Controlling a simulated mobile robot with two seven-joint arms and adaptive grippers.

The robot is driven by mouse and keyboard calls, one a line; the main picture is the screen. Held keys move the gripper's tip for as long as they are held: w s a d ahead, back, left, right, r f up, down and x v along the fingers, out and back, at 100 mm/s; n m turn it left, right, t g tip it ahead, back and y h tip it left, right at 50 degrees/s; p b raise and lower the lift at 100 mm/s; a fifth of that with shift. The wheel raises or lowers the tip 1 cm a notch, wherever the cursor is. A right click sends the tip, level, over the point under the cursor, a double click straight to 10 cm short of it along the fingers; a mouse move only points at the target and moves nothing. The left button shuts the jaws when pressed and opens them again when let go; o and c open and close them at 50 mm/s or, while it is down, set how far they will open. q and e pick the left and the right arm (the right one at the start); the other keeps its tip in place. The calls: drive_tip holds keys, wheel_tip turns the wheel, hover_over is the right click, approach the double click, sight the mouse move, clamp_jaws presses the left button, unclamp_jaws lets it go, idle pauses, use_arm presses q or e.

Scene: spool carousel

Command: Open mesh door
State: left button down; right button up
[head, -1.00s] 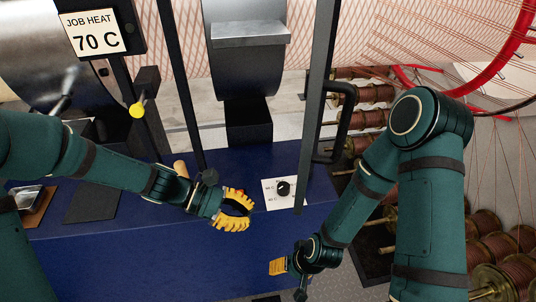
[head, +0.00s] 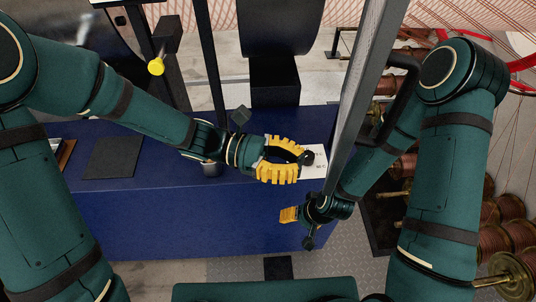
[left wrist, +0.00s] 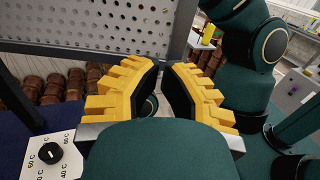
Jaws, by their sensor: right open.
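The mesh door shows nearly edge-on in the head view as a tall grey panel (head: 362,95), leaning toward the upper right. A black bar handle (head: 408,85) sticks out from its right side. In the left wrist view its perforated sheet (left wrist: 90,35) spans the upper left, with a plain grey edge strip. My left gripper (head: 296,160) has yellow fingers, open and empty, left of the door; its fingers (left wrist: 161,68) point toward the door's lower edge in the wrist view. My right gripper (head: 296,214) is open near the door's lower end; the door partly hides its arm.
A white dial plate (head: 316,165) with a black knob is beside my left fingers; it also shows in the left wrist view (left wrist: 50,155). Copper spools (head: 507,212) stand right of the blue cabinet (head: 150,215). A yellow knob (head: 156,66) is at upper left.

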sight(327, 171)
use_arm(q)
drive_tip(key=shift+x, duration=2.15)
